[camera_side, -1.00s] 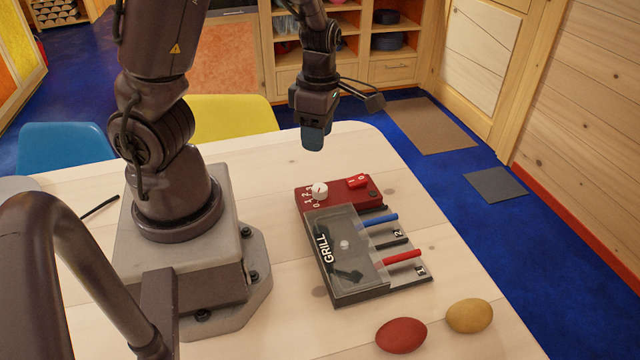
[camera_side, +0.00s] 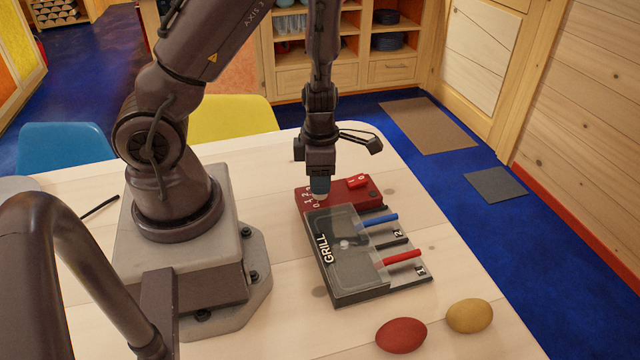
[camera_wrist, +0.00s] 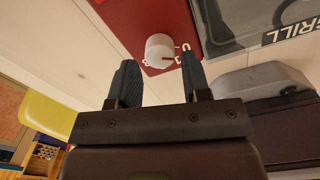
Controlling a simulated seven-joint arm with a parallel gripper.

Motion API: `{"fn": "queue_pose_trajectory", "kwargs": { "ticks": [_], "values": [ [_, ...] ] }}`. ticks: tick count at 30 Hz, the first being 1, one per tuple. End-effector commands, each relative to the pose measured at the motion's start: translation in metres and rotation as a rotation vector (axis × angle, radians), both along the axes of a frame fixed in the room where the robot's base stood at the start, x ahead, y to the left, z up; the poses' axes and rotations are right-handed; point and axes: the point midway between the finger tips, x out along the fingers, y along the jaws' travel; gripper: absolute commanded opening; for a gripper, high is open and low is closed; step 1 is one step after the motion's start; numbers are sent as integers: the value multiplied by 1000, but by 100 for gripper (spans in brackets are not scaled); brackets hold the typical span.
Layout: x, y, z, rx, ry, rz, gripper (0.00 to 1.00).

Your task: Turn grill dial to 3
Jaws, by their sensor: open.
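The grill (camera_side: 345,262) lies on the table, with a clear cover marked GRILL and a red control panel (camera_side: 349,191) at its far end. In the side view the dial is mostly hidden behind my fingers. My gripper (camera_side: 320,186) points down just above the dial. In the wrist view my gripper (camera_wrist: 158,80) is open, its two dark fingers spread, with the dial ahead of the gap and apart from them. Nothing is held.
A red switch (camera_side: 357,181) marked 1 and 0 is on the panel's right. Blue (camera_side: 379,219) and red (camera_side: 403,258) handles stick out of the grill's right side. A red egg-shaped object (camera_side: 401,335) and a yellow one (camera_side: 470,316) lie at the front.

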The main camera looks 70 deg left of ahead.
Motion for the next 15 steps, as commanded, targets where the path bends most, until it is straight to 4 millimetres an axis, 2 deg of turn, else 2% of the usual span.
{"fn": "queue_pose_trajectory", "kwargs": {
  "ticks": [6,15],
  "values": [
    [1,1,-20,0,-1,0,44],
    [1,0,-24,0,-2,-2,44]
  ]
}}
